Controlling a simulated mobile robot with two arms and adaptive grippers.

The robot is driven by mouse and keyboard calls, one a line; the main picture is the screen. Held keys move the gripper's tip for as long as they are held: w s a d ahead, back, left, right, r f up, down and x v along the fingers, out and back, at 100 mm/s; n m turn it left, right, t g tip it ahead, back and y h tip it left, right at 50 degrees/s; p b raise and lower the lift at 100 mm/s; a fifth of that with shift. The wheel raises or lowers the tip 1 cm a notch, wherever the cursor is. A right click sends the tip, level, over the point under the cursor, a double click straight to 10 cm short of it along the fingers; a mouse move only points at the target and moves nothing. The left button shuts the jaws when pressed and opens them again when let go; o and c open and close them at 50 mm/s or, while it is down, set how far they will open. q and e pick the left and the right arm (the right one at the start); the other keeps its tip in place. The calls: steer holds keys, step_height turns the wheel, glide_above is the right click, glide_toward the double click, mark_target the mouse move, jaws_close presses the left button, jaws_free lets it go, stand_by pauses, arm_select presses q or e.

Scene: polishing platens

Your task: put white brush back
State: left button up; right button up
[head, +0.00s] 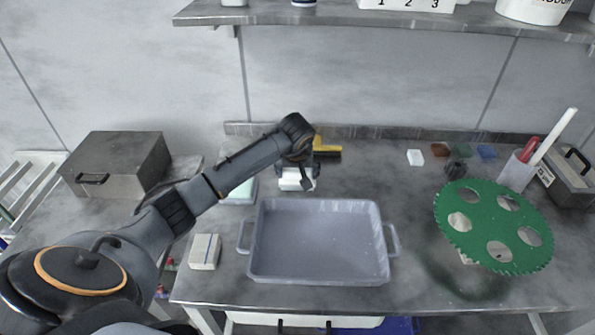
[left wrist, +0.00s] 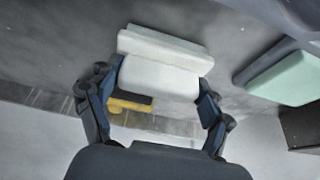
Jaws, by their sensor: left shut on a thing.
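The white brush (head: 289,185) is at the back of the metal table, just behind the tray. In the left wrist view the white brush (left wrist: 158,76) is a pale block with a wider strip along one side, between my fingers. My left gripper (head: 300,172) reaches over from the left and is shut on the brush; it also shows in the left wrist view (left wrist: 160,90). The arm and fingers hide part of the brush in the head view. I cannot tell whether the brush touches the table. My right gripper is not in view.
A grey tray (head: 318,276) stands just in front. A yellow and black brush (head: 328,150) lies close behind my gripper. A pale block (head: 205,251) and a mint-topped block (head: 240,190) are left. A green holed disc (head: 483,232) is right; table between is clear.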

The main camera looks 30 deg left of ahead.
arm_select(q)
steer(key=o, duration=1.1)
steer(key=shift+f, duration=0.1)
steer(key=shift+c, duration=0.2)
steer(key=shift+r, duration=0.35)
steer(key=v, duration=1.1)
steer(key=shift+r, duration=0.3)
steer(key=shift+s+d, duration=0.15)
